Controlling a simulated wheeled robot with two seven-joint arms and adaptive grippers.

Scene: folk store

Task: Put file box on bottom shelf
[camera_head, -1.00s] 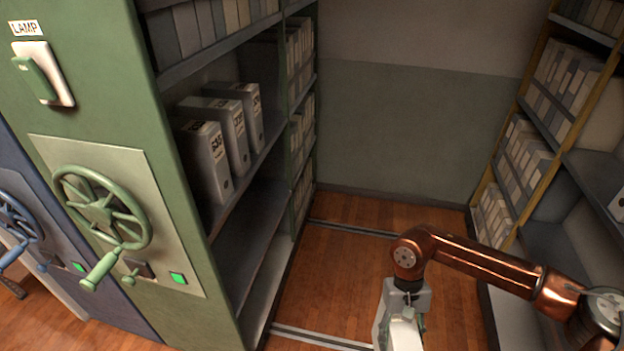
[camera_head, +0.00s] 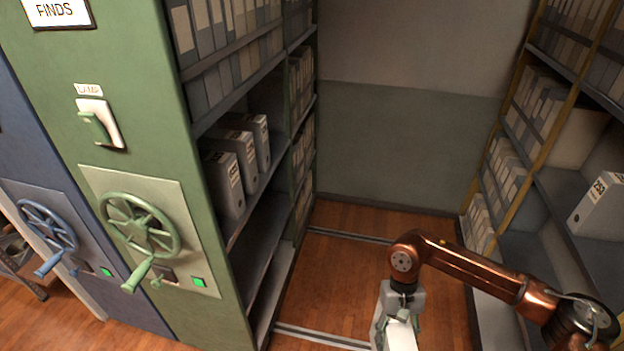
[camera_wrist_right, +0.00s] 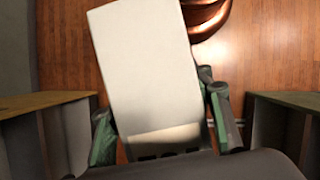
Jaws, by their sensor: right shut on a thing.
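My right gripper (camera_head: 400,308) hangs low over the wood floor in the aisle, shut on a white file box (camera_head: 401,335). In the right wrist view the file box (camera_wrist_right: 145,70) sits between the two green-padded fingers (camera_wrist_right: 160,130), with dark lettering partly hidden at its lower end. The left green shelving unit has an empty middle shelf (camera_head: 257,238) and a bottom shelf (camera_head: 266,310) near the floor. The right unit also has low shelves (camera_head: 493,290), partly behind my right arm. My left gripper is out of view.
Several grey file boxes (camera_head: 222,183) stand on the left unit above its empty shelf. Another file box (camera_head: 599,205) stands on the right unit. A green handwheel (camera_head: 140,225) sticks out from the left unit's end panel. The aisle floor (camera_head: 335,270) is clear.

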